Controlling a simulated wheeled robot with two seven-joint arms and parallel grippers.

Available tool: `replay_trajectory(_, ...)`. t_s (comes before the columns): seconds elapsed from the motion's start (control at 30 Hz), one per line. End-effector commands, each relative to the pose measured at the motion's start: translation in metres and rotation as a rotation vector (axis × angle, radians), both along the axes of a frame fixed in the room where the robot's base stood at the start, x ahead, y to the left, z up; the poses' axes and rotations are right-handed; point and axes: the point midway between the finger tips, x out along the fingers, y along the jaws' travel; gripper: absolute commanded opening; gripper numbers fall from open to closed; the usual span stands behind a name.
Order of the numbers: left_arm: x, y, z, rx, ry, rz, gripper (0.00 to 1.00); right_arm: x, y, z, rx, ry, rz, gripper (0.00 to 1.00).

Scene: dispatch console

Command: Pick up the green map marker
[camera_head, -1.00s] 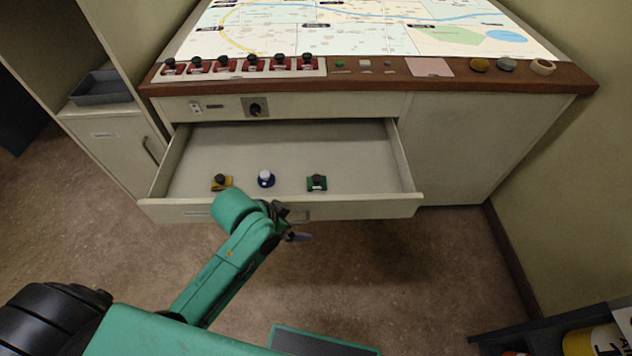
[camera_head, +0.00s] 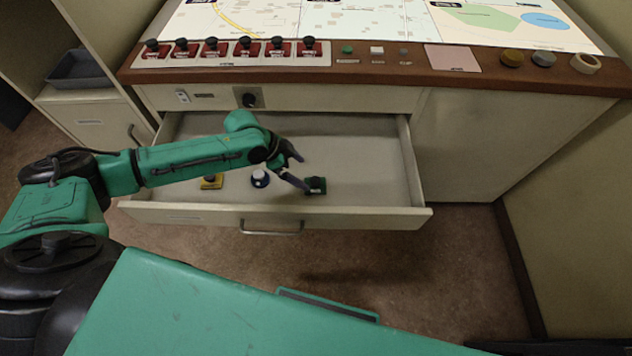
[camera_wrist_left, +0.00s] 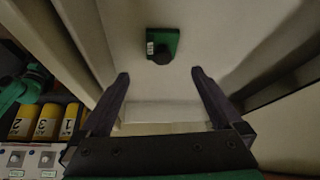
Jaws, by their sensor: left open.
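The green map marker (camera_head: 316,185) has a green square base and a dark knob, and it sits on the floor of the open drawer (camera_head: 370,165). It also shows in the left wrist view (camera_wrist_left: 162,44), beyond the fingertips and centred a little left of the gap. My left gripper (camera_head: 300,170) is over the drawer, just left of the green marker. Its two fingers (camera_wrist_left: 160,75) are spread with nothing between them. In the drawer, a blue marker (camera_head: 260,178) with a white knob and a yellow marker (camera_head: 212,182) stand to the left. My right gripper is not in view.
The drawer's front panel (camera_head: 340,217) with its handle (camera_head: 271,228) stands out toward me. Above is the console's brown ledge (camera_head: 480,78) with several red switches. A grey tray (camera_head: 85,68) is at the far left. The drawer's right part is clear.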

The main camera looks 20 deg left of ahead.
Motion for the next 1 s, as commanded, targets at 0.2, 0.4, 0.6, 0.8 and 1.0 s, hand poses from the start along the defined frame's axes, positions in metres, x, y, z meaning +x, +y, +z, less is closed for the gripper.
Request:
replay_trajectory(0.2, 0.009, -0.017, -0.031, 0.001, -0.002, 0.000, 1.00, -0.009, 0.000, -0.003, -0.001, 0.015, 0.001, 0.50)
replay_trajectory(0.4, 0.016, -0.034, -0.064, 0.000, 0.000, -0.001, 1.00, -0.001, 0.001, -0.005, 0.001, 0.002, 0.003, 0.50)
replay_trajectory(0.6, 0.019, -0.039, -0.074, 0.001, -0.002, 0.000, 1.00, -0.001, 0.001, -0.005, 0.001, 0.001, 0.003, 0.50)
replay_trajectory(0.8, 0.019, -0.039, -0.074, 0.001, -0.002, 0.001, 0.62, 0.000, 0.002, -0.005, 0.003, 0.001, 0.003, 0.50)
replay_trajectory(1.0, 0.019, -0.039, -0.073, 0.001, -0.002, 0.001, 0.15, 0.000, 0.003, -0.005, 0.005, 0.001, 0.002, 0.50)
